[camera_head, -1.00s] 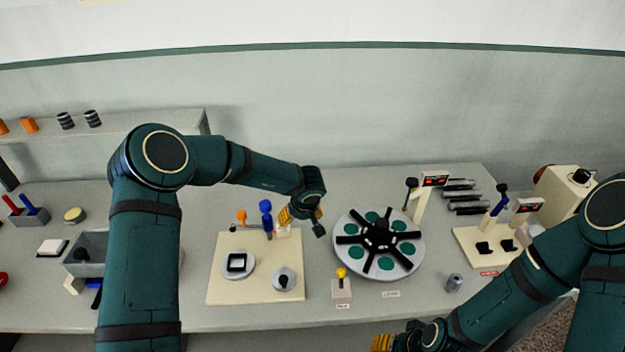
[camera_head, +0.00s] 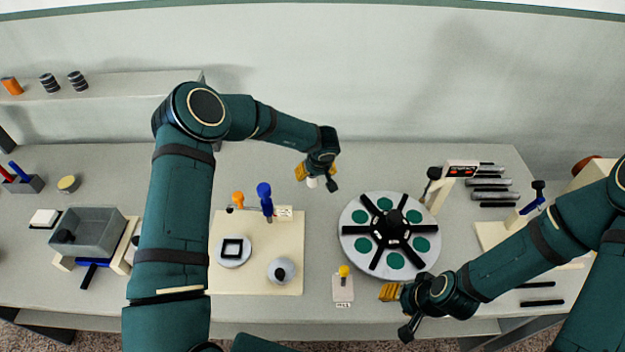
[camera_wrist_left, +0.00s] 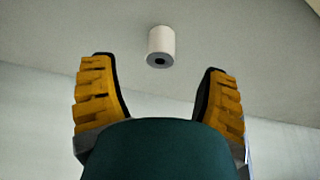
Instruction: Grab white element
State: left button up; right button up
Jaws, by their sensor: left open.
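The white element is a small white cylinder with a grey end and a dark hole, seen in the left wrist view (camera_wrist_left: 161,45) ahead of and between my open fingers, apart from both. My left gripper (camera_wrist_left: 160,95) is open and empty there. In the head view my left gripper (camera_head: 303,171) hangs near the back of the table, and the white element (camera_head: 312,182) shows just below it, partly hidden. My right gripper (camera_head: 390,292) is at the table's front, beside the round dial; its finger gap is not clear.
A grey dial (camera_head: 349,245) with green discs and black bars stands right of the middle. A cream board (camera_head: 258,258) with knobs and blue and orange levers lies left of it. A small yellow-knobbed block (camera_head: 343,288) stands between them. A grey bin (camera_head: 105,225) is at left.

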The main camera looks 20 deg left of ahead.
aim_at(313, 176)
pick_arm(q)
jog(key=shift+w+a+x, duration=0.15)
jog(key=shift+x, duration=1.6)
jog(key=shift+w+a+x, duration=0.15)
jog(key=shift+x, duration=1.55)
jog(key=shift+r, duration=0.2)
jog(key=c, duration=1.3)
